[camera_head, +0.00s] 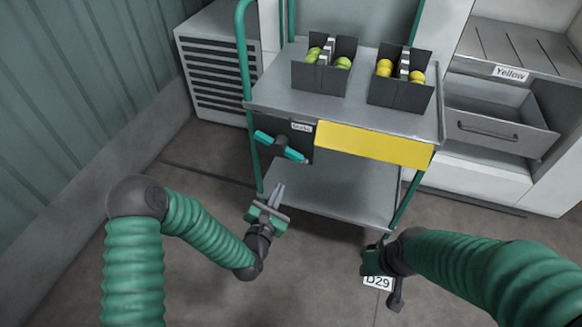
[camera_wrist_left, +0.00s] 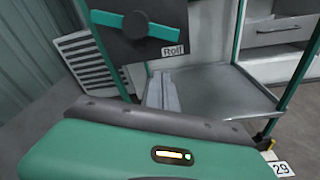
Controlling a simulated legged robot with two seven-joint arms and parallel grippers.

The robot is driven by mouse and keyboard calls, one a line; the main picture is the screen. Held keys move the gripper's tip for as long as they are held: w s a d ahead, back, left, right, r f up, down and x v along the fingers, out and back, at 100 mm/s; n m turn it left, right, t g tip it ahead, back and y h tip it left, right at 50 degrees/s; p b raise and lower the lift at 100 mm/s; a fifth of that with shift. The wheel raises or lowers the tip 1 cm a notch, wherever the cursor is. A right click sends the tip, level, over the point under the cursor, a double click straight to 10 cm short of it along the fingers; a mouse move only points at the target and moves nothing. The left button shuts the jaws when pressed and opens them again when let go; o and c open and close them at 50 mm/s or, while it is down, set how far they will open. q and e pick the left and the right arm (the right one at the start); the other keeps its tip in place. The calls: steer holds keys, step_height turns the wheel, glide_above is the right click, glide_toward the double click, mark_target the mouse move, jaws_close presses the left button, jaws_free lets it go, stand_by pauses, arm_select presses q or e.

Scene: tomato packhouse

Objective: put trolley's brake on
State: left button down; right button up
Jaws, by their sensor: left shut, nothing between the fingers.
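The trolley (camera_head: 262,97) has a green tube frame and grey shelves. On its front is a dark plate (camera_head: 268,126) with a teal bar handle (camera_head: 291,153) on a dark hub. The handle slants slightly down to the right. In the left wrist view its right end (camera_wrist_left: 165,32) is just above a label reading "Roll" (camera_wrist_left: 173,49). A small label (camera_head: 301,127), apparently "Brake", is at the plate's upper right. My left gripper (camera_head: 278,188) is shut and empty, below the handle and apart from it. My right gripper (camera_head: 383,270) is low at right; its fingers are unclear.
Two dark boxes (camera_head: 318,79) (camera_head: 398,95) with green and yellow tomatoes stand on the top shelf. A yellow panel (camera_head: 372,145) is right of the plate. A vented cabinet (camera_head: 217,76) stands behind left; a "Yellow" bin station (camera_head: 497,138) is right. The lower shelf (camera_head: 335,192) looks clear.

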mark_target(279, 147)
arm_select(q)
steer(key=f+b+x, duration=0.1)
steer(key=b+x, duration=0.3)
steer(key=x, duration=0.6)
steer(key=r, duration=0.1)
steer(key=d+r+b, duration=0.1)
steer(key=r, duration=0.1)
steer(key=s+r, duration=0.1)
steer(key=shift+s+d+r, duration=0.1)
steer(key=shift+d+r, duration=0.05)
steer(key=shift+r, duration=0.1)
steer(key=shift+d, duration=0.15)
